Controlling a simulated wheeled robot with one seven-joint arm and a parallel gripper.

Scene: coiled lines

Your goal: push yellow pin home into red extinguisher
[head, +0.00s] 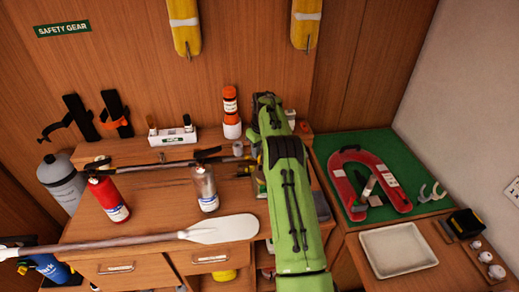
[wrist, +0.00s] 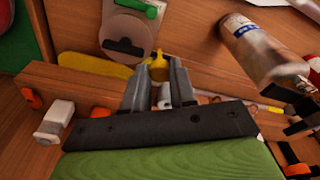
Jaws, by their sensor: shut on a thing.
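The red extinguisher (head: 110,198) stands upright on the wooden bench at the left in the head view, with a black top and a white label. I cannot make out its pin hole. My gripper (wrist: 156,72) shows in the wrist view, its two grey fingers shut on the yellow pin (wrist: 158,68), whose yellow end shows between the fingertips. In the head view my green arm hides most of the gripper and the pin. The gripper is to the right of the red extinguisher and apart from it.
A pale extinguisher (head: 204,188) stands between the red one and my arm; it also shows in the wrist view (wrist: 262,48). A paddle (head: 215,230) lies along the front edge. A red-orange canister (head: 231,110) stands behind. A red horseshoe buoy (head: 372,182) lies on a green mat at right.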

